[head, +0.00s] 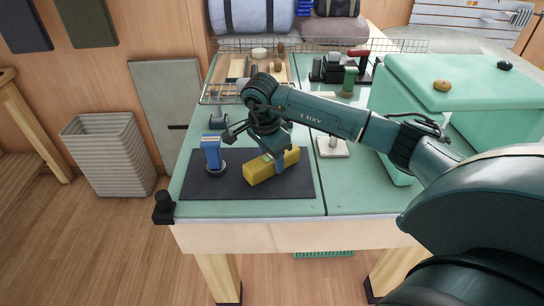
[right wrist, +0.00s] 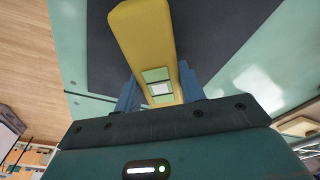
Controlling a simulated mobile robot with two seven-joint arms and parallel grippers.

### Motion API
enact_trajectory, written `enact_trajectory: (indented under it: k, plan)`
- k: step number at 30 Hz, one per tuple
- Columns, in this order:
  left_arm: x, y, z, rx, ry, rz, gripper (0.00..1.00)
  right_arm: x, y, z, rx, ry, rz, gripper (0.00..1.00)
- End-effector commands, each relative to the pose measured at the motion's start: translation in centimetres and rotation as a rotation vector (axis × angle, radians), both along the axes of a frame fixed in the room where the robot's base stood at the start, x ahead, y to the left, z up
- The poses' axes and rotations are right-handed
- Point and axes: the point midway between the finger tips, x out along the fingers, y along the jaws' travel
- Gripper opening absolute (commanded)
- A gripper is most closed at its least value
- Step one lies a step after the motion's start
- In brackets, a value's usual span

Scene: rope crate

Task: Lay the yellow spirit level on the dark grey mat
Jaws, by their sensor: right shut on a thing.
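The yellow spirit level (head: 257,174) is a long block in the blue fingers of my right gripper (head: 276,164). It lies slantwise over the right half of the dark grey mat (head: 222,189). In the right wrist view the level (right wrist: 143,38) runs away between the two fingers (right wrist: 160,92), with a pale vial window near them. The mat (right wrist: 215,40) shows below it there. I cannot tell whether the level touches the mat or hangs just above it. My left gripper is not in view.
A blue tool (head: 211,153) with a dark round base stands at the mat's left. A wire basket (head: 215,97) is behind. A large green box (head: 450,85) fills the right. The mat's front left is clear.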

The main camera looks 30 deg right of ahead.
Motion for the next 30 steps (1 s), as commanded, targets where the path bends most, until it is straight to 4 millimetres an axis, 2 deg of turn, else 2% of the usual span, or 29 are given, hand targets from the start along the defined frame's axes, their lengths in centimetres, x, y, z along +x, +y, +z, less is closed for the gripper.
enact_trajectory:
  k: [8, 9, 18, 30]
  plan:
    - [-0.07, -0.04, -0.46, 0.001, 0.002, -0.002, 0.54, 0.02, -0.03, -0.44, 0.0, -0.001, -0.001, 0.03]
    - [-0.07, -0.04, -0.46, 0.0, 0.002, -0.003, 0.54, 0.03, -0.02, -0.44, 0.0, -0.001, -0.001, 0.4]
    - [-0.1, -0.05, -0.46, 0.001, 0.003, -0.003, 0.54, 0.01, -0.02, -0.41, 0.0, 0.0, -0.001, 0.65]
    - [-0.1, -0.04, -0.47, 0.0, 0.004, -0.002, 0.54, -0.01, -0.01, -0.45, 0.0, 0.0, 0.0, 0.65]
